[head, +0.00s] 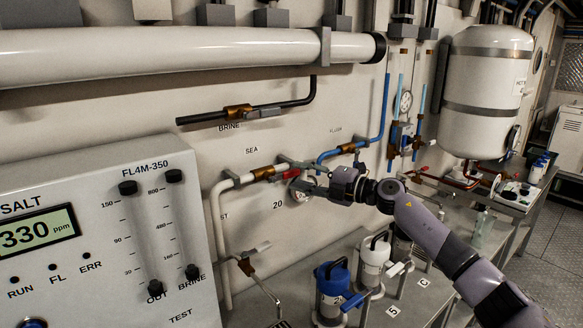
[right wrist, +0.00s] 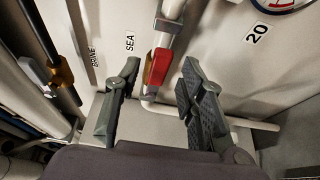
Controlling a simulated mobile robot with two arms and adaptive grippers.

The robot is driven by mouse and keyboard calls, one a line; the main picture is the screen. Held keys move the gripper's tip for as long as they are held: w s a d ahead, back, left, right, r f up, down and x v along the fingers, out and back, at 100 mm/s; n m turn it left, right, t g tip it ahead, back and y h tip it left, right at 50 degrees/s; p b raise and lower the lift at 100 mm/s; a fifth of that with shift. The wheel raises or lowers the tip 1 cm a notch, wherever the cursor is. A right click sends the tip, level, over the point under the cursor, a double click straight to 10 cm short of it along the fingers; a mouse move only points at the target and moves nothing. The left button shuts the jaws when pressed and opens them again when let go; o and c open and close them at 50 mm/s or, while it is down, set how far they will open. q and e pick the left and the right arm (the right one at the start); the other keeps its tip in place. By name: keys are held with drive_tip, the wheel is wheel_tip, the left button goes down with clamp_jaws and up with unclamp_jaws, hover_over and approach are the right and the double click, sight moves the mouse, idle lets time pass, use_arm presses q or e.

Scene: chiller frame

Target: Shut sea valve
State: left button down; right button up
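The sea valve (head: 262,173) is a brass body with a red lever on a white pipe, below the label SEA (head: 251,150). The red lever (right wrist: 159,66) lies along the pipe and also shows in the right wrist view, beyond the space between the fingers. My right gripper (head: 287,175) is open at the right end of the lever; it also shows in the right wrist view (right wrist: 154,92). Its fingers stand apart on either side of the lever, and I see no grip on it. My left gripper is not in view.
Another lever valve (head: 246,264) sits below. A blue pipe valve (head: 349,147) and gauge are close to my right gripper. The SALT panel (head: 95,245) stands left; a blue canister (head: 332,290) and white canister (head: 373,259) stand below.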

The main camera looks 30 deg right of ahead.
sight(294, 174)
drive_tip(key=shift+p+x, duration=0.4)
drive_tip(key=shift+x, duration=1.4)
drive_tip(key=shift+c, duration=0.4)
clamp_jaws()
